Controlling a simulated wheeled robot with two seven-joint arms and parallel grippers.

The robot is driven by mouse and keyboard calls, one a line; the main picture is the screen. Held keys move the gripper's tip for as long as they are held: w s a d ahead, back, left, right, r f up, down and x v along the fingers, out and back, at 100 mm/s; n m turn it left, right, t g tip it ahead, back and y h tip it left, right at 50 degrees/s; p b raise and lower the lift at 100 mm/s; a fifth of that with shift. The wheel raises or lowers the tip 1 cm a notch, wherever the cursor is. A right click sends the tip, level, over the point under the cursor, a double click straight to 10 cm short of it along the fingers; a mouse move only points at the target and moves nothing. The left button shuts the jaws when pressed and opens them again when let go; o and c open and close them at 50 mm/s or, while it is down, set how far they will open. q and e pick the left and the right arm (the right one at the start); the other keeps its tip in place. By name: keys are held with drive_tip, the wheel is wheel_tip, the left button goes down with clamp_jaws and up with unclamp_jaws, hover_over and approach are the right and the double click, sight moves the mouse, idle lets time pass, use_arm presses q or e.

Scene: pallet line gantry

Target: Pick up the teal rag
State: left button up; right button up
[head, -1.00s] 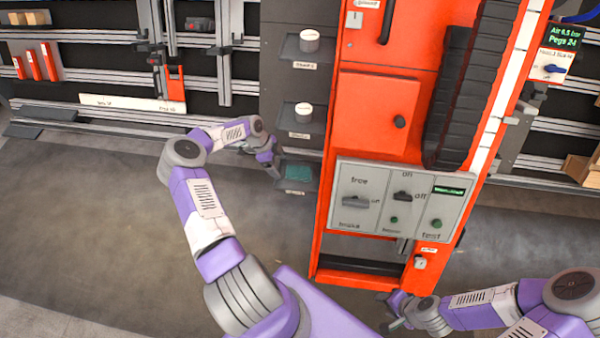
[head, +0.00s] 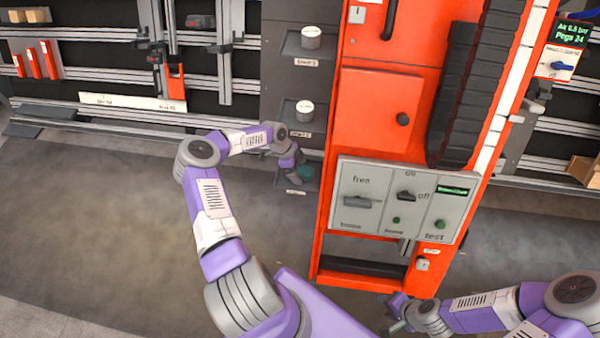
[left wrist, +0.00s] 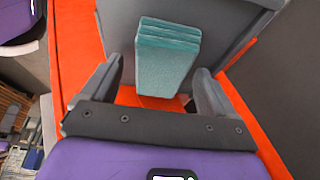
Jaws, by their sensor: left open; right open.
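The teal rag (left wrist: 165,62) is a folded block lying on a dark grey shelf tray (left wrist: 225,14). In the left wrist view it sits ahead of and between the open fingers of my left gripper (left wrist: 160,90), with a gap on each side. In the head view the left gripper (head: 294,170) is at the lowest tray (head: 285,185) and hides most of the rag (head: 304,172). My right gripper (head: 393,314) is low at the bottom of the head view, open and away from the rag.
An orange cabinet (head: 375,110) with a grey switch panel (head: 350,205) stands just right of the trays. Two higher trays hold white round containers (head: 311,37) (head: 304,110). Open grey floor (head: 100,220) lies to the left.

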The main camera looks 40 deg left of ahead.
sight(303, 170)
use_arm(q)
drive_tip(key=shift+f+b, duration=0.25)
drive_tip(key=shift+b, duration=0.05)
drive_tip(key=c, duration=1)
drive_tip(key=shift+c, duration=0.2)
drive_tip(key=shift+r, duration=0.1)
drive_tip(key=shift+r+p, duration=0.3)
drive_tip(key=shift+p, duration=0.15)
drive_tip(key=r, duration=0.2)
drive_tip(key=r+p, duration=0.1)
drive_tip(key=shift+s+a+r+p, duration=0.1)
drive_tip(key=shift+a+r+p, duration=0.1)
drive_tip(key=shift+r+p, duration=0.15)
drive_tip(key=s+a, duration=0.4)
drive_tip(key=a, duration=0.3)
drive_tip(key=s+a+p, duration=0.1)
drive_tip(key=s+a, duration=0.3)
drive_tip(key=a, duration=0.4)
drive_tip(key=shift+s+a+f, duration=0.2)
drive_tip(key=shift+s+f, duration=0.05)
